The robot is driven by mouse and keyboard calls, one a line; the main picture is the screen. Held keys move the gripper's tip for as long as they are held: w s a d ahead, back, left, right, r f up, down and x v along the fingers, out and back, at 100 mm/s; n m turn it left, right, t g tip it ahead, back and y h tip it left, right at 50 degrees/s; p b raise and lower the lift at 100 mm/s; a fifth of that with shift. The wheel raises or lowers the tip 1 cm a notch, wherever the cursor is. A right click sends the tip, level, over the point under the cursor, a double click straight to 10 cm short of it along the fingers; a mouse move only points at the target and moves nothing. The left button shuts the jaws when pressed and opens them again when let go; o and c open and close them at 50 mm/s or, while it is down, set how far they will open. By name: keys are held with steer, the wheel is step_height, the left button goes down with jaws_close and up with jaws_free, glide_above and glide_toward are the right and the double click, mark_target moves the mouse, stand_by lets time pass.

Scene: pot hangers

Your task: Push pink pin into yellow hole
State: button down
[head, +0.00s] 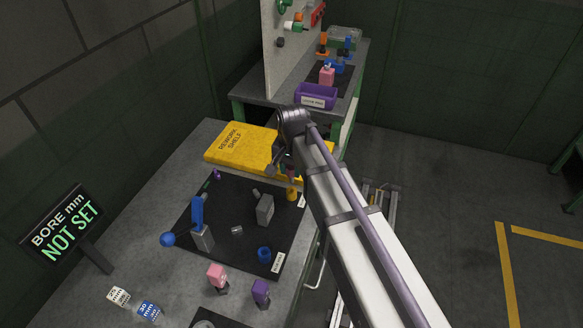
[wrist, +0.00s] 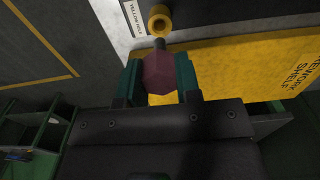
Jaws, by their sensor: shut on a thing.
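My gripper (wrist: 160,75) is shut on the pink pin (wrist: 160,73), which sits between its two green fingers. The pin's thick end looks dark pink in shadow, and its grey tip points at the yellow hole (wrist: 160,20). The tip shows just short of the yellow ring's rim or touching it; I cannot tell which. In the head view the yellow hole piece (head: 292,194) stands at the right edge of the black mat, below the gripper. The arm partly hides the gripper and the pin there.
The black mat (head: 225,250) also bears a grey block (head: 265,209), a blue ring (head: 264,254) and a blue-handled grey piece (head: 202,238). The yellow rework shelf (head: 232,143) lies close behind. Pink (head: 217,275) and purple (head: 261,291) pieces stand in front. A sign (head: 62,228) reads "BORE mm NOT SET".

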mark_target(292, 182)
steer(key=shift+f+b, duration=0.75)
steer(key=shift+f, duration=0.5)
steer(key=shift+f+b, duration=2.05)
steer(key=c, duration=0.7)
jaws_free()
steer(key=shift+c, duration=0.2)
step_height(292, 182, up, 11)
steer(key=p, duration=1.1)
steer(key=shift+r, duration=0.15)
steer(key=shift+f, duration=0.2)
